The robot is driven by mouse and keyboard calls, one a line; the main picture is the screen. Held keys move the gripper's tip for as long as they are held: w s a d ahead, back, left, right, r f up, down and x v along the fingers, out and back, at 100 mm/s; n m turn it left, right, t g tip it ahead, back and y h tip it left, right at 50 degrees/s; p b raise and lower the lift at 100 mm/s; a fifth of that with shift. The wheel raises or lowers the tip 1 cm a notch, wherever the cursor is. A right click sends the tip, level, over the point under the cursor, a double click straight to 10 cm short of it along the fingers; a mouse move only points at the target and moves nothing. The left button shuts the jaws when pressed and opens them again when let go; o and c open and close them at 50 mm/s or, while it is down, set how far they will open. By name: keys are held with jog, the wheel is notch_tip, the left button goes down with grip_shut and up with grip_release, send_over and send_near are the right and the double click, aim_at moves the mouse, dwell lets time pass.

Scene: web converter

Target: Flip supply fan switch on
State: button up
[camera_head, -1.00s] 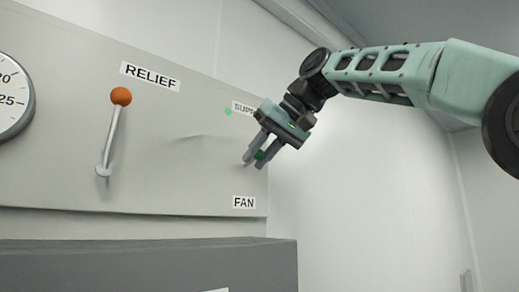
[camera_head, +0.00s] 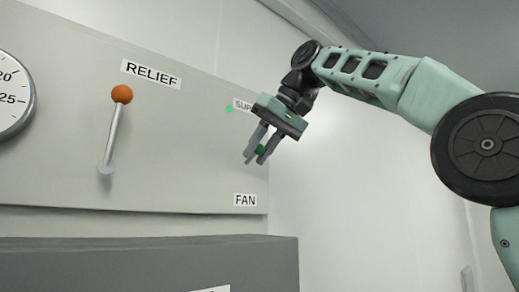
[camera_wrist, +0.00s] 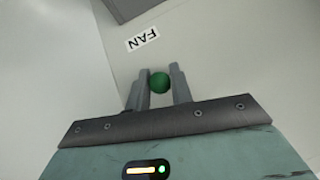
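The "FAN" label (camera_wrist: 142,39) lies beyond the fingertips. The switch's stem is hidden behind the knob and fingers.
A relief lever with an orange ball (camera_head: 121,94) stands left of my gripper, clear of it. A round gauge (camera_head: 12,97) is at the far left. A dark grey box (camera_head: 150,262) lies below the panel.

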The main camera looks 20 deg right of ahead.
jog(key=o, duration=0.4)
jog(key=shift+c, duration=0.2)
jog(key=shift+r, duration=0.1)
jog(key=s+d+r+b, duration=0.3)
jog(key=s+d, duration=0.6)
jog(key=s, duration=0.3)
jog(key=shift+s+r, duration=0.2)
jog(key=shift+r, duration=0.15)
jog(key=shift+w+f, duration=0.1)
jog(key=shift+w, duration=0.05)
